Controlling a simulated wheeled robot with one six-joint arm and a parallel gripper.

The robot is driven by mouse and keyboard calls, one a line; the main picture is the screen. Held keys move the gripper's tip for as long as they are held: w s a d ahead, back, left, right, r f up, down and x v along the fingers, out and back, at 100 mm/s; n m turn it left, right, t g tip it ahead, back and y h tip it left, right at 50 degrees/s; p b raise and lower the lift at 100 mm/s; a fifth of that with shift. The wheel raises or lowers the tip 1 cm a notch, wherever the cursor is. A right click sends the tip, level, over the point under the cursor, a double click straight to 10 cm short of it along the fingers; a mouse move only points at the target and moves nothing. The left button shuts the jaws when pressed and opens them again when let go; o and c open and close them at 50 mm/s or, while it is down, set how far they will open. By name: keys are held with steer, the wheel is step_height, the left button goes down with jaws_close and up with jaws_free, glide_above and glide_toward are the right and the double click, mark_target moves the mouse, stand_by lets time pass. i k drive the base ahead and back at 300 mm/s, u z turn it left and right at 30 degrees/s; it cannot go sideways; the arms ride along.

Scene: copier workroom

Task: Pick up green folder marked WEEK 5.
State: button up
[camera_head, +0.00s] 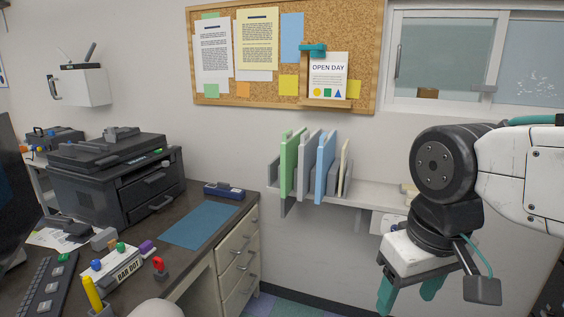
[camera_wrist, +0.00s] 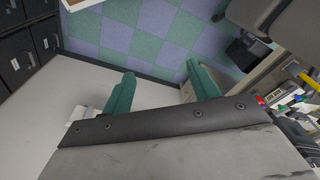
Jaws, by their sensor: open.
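A green folder (camera_head: 291,163) stands upright at the left end of a rack on the wall shelf in the head view. No WEEK 5 marking can be read on it from here. Grey, blue and cream folders stand to its right. My gripper (camera_head: 408,295) is open and empty at the lower right of the head view, pointing down, well to the right of the folder and apart from it. In the wrist view its teal fingers (camera_wrist: 158,93) are spread with only floor and wall behind them. The folder does not show in the wrist view.
The wall shelf (camera_head: 370,197) carries the rack (camera_head: 273,176). A dark desk (camera_head: 237,211) with a printer (camera_head: 110,172), a blue mat (camera_head: 201,226) and small items fills the left. A cork board (camera_head: 373,45) hangs above. A drawer unit (camera_head: 238,262) stands under the desk.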

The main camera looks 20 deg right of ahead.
mark_target(288, 148)
steer(key=z, duration=0.55)
steer(key=k, duration=0.65)
steer(key=z, duration=0.75)
steer(key=i, duration=1.8)
steer(key=u, duration=1.35)
steer(key=i, duration=0.65)
steer(key=u, duration=0.55)
